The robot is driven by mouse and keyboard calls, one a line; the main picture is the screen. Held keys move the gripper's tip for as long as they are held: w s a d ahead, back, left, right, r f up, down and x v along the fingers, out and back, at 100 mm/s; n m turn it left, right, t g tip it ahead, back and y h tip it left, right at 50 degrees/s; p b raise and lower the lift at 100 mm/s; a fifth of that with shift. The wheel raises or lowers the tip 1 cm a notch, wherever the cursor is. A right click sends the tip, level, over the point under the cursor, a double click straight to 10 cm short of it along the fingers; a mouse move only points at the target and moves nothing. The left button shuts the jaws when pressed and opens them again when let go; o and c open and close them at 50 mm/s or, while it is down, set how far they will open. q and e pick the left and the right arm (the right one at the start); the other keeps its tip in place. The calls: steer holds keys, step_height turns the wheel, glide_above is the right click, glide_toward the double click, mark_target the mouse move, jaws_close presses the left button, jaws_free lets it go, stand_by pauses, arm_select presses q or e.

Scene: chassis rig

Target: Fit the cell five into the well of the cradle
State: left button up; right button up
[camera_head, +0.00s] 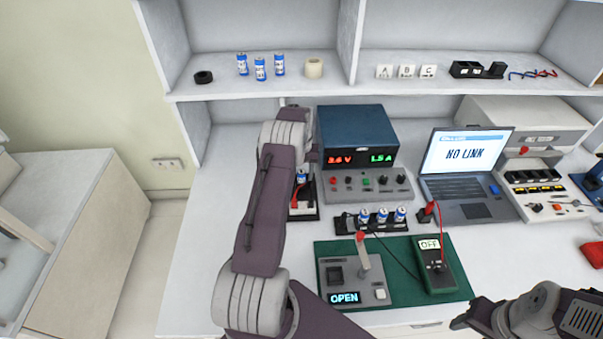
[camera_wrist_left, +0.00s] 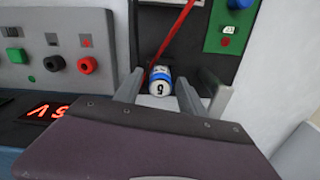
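The cell five (camera_wrist_left: 160,82), blue and white with a "5" on its end, shows between my left gripper's fingers (camera_wrist_left: 172,95) in the left wrist view. The fingers are open, with a gap on the right side of the cell. In the head view a blue-topped cell (camera_head: 302,177) shows at a black tray beside the power supply, partly hidden by my left arm. A grey fixture (camera_head: 380,293) with a dark square well, a red-tipped lever and an "OPEN" display sits on a green mat; I cannot tell whether it is the cradle. My right gripper (camera_head: 465,316) is at the lower right.
A black holder (camera_head: 346,222) with several cells stands behind the mat (camera_head: 455,294). A meter (camera_head: 437,270) lies on the mat. The power supply (camera_head: 357,130), a laptop (camera_head: 465,155) and a shelf (camera_head: 330,85) stand behind. A red wire (camera_wrist_left: 180,30) runs beside the cell.

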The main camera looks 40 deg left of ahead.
mark_target(302, 172)
arm_select(q)
step_height(302, 172, up, 12)
steer(key=s+d+r+m, duration=0.1)
steer(key=s+d, duration=0.1)
steer(key=d, duration=0.5)
steer(key=s+d+r+m, duration=0.1)
steer(key=s+d+m, duration=0.15)
steer(key=d, duration=0.45)
steer(key=s+d+f+m, duration=0.1)
steer(key=s+d, duration=0.4)
steer(key=s, duration=0.3)
steer(key=s+d+f+m+t, duration=0.1)
steer(key=s+d, duration=0.4)
steer(key=s, duration=0.4)
steer(key=shift+s+d+f, duration=0.2)
steer(key=shift+s+d, duration=0.05)
steer(key=shift+d, duration=0.15)
steer(key=shift+a, duration=0.1)
